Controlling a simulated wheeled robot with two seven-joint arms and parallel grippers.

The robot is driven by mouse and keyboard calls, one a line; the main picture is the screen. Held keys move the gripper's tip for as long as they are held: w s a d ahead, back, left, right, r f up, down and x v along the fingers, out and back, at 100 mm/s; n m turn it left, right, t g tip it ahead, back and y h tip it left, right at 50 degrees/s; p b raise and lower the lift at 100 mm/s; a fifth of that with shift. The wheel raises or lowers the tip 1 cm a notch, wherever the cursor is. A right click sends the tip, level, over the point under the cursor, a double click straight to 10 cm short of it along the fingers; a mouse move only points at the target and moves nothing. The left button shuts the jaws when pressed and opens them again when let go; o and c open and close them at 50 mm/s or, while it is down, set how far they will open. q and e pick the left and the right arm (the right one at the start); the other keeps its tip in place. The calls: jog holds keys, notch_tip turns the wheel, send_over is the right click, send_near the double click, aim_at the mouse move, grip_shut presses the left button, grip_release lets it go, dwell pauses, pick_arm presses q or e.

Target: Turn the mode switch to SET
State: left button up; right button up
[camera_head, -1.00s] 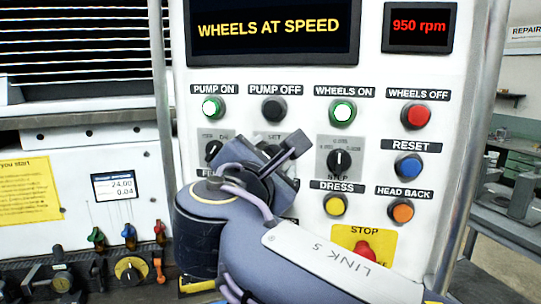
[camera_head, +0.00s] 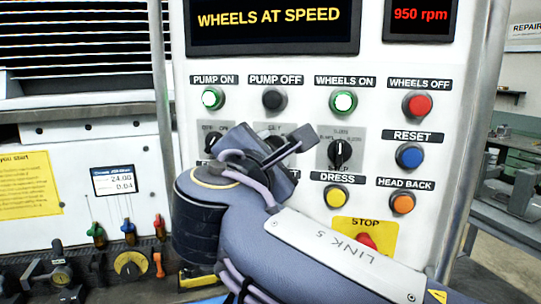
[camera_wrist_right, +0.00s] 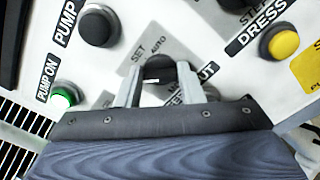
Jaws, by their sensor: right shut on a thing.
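The mode switch is a black rotary knob (camera_wrist_right: 160,68) on a grey plate. In the right wrist view its labels read SET and AUTO, with a third partly hidden. My right gripper (camera_wrist_right: 160,84) has its two grey fingers on either side of this knob and is shut on it. Which label the knob points to cannot be told. In the head view my right gripper (camera_head: 272,152) is in front of the switch plate and hides most of it. My left gripper is not in view.
Nearby are the black PUMP OFF button (camera_head: 274,97), the yellow DRESS button (camera_head: 336,197), the STEP dial (camera_head: 340,152) and the red STOP button (camera_head: 366,242), close to my right arm. A screen (camera_head: 270,22) reads WHEELS AT SPEED.

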jog(key=shift+f+m+b, duration=0.15)
jog(key=shift+m+b, duration=1.35)
jog(key=shift+m, duration=0.55)
jog(key=shift+f+m+b, duration=0.1)
jog(key=shift+m+b, duration=1.4)
jog(key=shift+m, duration=0.55)
jog(key=o, duration=1)
jog(key=shift+r, duration=0.1)
jog(key=shift+s, duration=0.15)
jog(key=b+v, duration=0.1)
jog(key=v, duration=0.6)
jog(key=shift+s+b, duration=0.25)
jog(key=shift+b, duration=0.1)
jog(key=shift+a, duration=0.1)
